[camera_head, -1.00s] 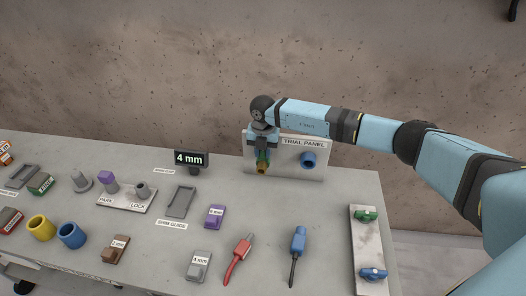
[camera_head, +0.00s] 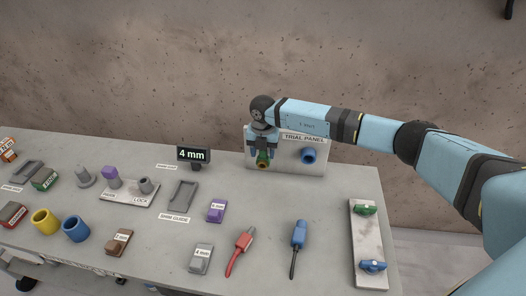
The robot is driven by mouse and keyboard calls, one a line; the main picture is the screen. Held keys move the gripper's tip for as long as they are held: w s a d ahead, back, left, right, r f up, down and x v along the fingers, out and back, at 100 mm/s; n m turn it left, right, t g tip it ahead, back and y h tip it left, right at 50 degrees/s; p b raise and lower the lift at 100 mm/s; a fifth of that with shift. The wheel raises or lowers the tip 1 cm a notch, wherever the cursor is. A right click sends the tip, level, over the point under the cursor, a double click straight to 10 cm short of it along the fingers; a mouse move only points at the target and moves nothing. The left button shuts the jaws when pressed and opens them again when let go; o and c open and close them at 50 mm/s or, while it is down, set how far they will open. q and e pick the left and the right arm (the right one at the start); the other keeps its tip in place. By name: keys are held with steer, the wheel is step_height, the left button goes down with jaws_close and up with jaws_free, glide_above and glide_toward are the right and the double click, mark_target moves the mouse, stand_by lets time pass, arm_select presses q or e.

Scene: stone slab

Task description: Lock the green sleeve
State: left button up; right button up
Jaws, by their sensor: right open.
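The green sleeve (camera_head: 263,155) is on the left side of the trial panel (camera_head: 287,161), with a brownish-yellow opening facing the front. My right gripper (camera_head: 262,163) is at this sleeve, its fingers on either side of it and open. Whether the fingers touch the sleeve cannot be told at this size. A blue sleeve (camera_head: 308,156) sits on the right side of the same panel. My left gripper is not in view.
A 4 mm display (camera_head: 193,156) stands left of the panel. A PARK/LOCK plate (camera_head: 128,193) carries a purple knob. Red (camera_head: 241,250) and blue (camera_head: 298,245) cable plugs and several labelled blocks lie in front. A plate with green and blue handles (camera_head: 367,239) is at right.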

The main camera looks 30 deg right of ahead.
step_height(320, 180, up, 14)
steer(key=b, duration=0.2)
steer(key=shift+b, duration=0.35)
steer(key=shift+s+f, duration=0.1)
steer(key=shift+f, duration=0.05)
